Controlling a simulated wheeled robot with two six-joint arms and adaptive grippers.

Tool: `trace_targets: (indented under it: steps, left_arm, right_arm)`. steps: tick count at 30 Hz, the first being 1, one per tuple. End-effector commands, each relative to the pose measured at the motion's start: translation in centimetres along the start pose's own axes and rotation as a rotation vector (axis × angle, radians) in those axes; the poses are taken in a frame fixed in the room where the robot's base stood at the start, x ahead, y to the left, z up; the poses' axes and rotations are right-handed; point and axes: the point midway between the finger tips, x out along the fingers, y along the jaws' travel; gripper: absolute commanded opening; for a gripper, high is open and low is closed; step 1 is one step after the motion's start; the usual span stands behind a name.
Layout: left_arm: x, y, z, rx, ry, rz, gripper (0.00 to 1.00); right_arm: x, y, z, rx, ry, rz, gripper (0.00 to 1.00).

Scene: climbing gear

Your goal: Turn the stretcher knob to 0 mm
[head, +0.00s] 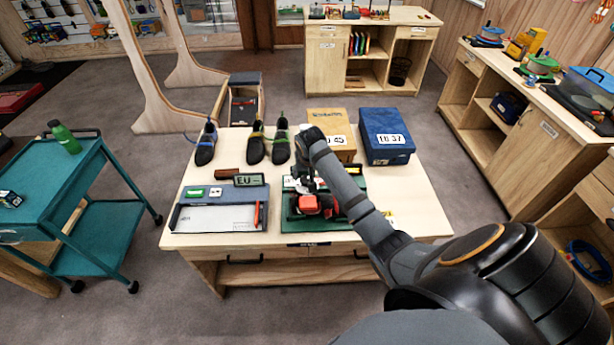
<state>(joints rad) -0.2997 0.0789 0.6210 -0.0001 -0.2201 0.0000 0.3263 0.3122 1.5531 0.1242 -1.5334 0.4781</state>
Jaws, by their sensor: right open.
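My right gripper (301,186) hangs over the green stretcher board (292,223) on the wooden table. It is open and points down beside a red part (308,204) of the stretcher. I cannot tell whether it touches that part. My arm and gripper hide much of the stretcher, and neither the knob nor any millimetre scale can be read. My left gripper is not in view.
A teal cart (60,190) stands left. Floor is free between cart and table.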

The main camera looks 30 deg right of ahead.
Motion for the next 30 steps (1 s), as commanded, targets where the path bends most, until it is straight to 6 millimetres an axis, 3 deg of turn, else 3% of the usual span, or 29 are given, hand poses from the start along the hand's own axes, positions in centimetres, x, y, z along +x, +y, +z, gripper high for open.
trace_targets:
  steps: [4, 9, 19, 30]
  left_arm:
    - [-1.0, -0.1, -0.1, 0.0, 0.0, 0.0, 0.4]
    - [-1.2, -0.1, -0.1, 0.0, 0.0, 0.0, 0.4]
    - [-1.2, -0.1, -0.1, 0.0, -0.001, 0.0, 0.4]
    - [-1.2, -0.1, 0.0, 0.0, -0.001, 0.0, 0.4]
  right_arm:
    - [2.7, -0.1, 0.0, -0.001, -0.003, -0.001, 0.67]
    - [4.6, 0.0, 0.0, -0.001, -0.001, 0.0, 0.67]
    - [5.1, 0.0, 0.0, -0.001, 0.001, -0.001, 0.66]
    - [5.0, 0.0, 0.0, -0.001, 0.0, -0.001, 0.16]
